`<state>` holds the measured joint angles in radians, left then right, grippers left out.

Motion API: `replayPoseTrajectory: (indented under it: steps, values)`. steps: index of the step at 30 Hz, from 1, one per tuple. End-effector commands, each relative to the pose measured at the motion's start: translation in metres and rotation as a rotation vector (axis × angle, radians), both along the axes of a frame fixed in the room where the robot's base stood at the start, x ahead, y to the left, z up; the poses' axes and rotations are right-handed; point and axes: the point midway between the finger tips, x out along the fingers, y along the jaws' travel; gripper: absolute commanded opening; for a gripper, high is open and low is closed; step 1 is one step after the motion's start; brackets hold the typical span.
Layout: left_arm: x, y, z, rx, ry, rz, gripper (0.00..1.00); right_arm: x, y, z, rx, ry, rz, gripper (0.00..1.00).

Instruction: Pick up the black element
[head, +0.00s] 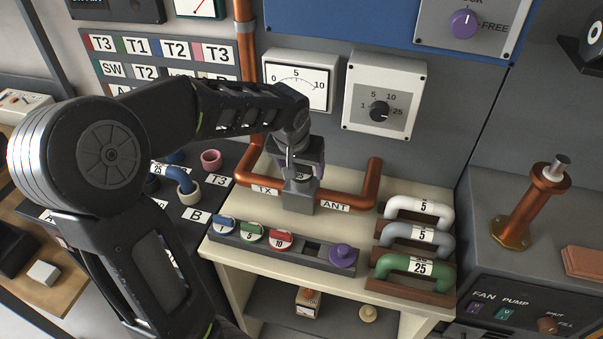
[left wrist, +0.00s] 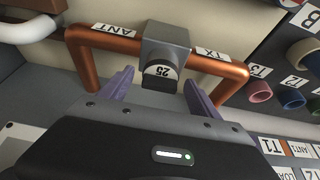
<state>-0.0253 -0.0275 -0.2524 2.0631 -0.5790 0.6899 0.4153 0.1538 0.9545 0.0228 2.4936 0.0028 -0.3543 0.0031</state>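The black element (left wrist: 159,82), with a white label reading 25, sits in the grey block (left wrist: 166,40) on the copper pipe between the TX and ANT labels. In the head view the grey block (head: 299,196) stands on the cream bench, and my gripper mostly hides the element. My left gripper (head: 301,162) is just above and behind the block. In the left wrist view its purple fingers (left wrist: 157,91) are spread, one on each side of the element, with visible gaps. My right gripper is in neither view.
A grey holder (head: 262,256) in front carries blue, green and red elements, a dark empty slot and a purple knob (head: 343,254). White (head: 418,208), grey and green handle-shaped pieces stand at the right. Copper pipe (head: 362,195) rises on both sides of the block.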

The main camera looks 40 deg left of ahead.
Motion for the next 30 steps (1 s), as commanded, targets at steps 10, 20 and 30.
replayPoseTrajectory:
  steps: [10,20,30]
  values:
    - [0.0,0.0,0.0001,0.0,0.0,0.0,0.42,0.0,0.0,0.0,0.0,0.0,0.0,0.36]
    - [0.0001,0.0,0.0001,0.0,0.0,0.0,0.15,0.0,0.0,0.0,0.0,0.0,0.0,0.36]
    - [0.0002,0.0001,0.0013,0.0,-0.001,0.0,0.07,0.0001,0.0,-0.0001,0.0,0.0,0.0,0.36]
